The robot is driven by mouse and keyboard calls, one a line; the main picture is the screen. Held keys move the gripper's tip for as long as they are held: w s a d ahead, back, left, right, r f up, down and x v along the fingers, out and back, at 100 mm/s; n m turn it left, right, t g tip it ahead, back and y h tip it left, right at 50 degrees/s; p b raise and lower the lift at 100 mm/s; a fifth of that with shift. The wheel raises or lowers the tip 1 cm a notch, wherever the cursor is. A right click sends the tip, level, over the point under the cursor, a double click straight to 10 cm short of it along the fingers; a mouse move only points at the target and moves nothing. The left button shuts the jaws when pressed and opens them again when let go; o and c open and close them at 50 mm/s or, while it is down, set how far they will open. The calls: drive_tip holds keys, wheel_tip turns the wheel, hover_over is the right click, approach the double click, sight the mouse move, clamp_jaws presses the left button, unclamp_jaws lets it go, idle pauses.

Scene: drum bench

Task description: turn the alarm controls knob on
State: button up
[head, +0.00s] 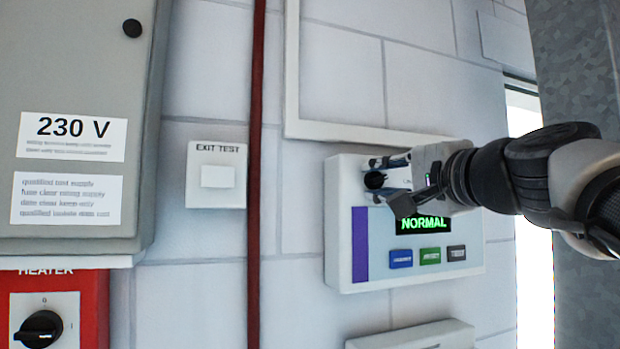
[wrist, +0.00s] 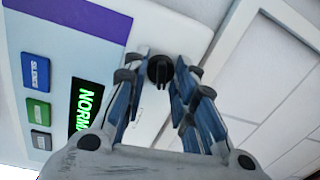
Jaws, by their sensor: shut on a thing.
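The alarm control panel (head: 337,225) is a white wall box with a purple stripe, a green lit display (head: 421,224) reading NORMAL and a row of blue, green and dark buttons. Its black knob (head: 375,180) sits near the top left of the panel. In the wrist view, the knob (wrist: 160,71) shows between my fingertips, with its ridge roughly upright in the picture. My gripper (head: 382,178) reaches in from the right and is shut on the knob. The fingers hide the knob's sides and any markings around it.
A white EXIT TEST box (head: 216,200) and a dark red vertical pipe (head: 256,120) are left of the panel. A grey 230 V cabinet (head: 75,80) stands above a red HEATER box (head: 85,310) with its own black knob. Another pale box (head: 415,338) is below.

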drive_tip(key=shift+m+p, duration=0.5)
drive_tip(key=shift+m, duration=1.6)
drive_tip(key=o, duration=1.1)
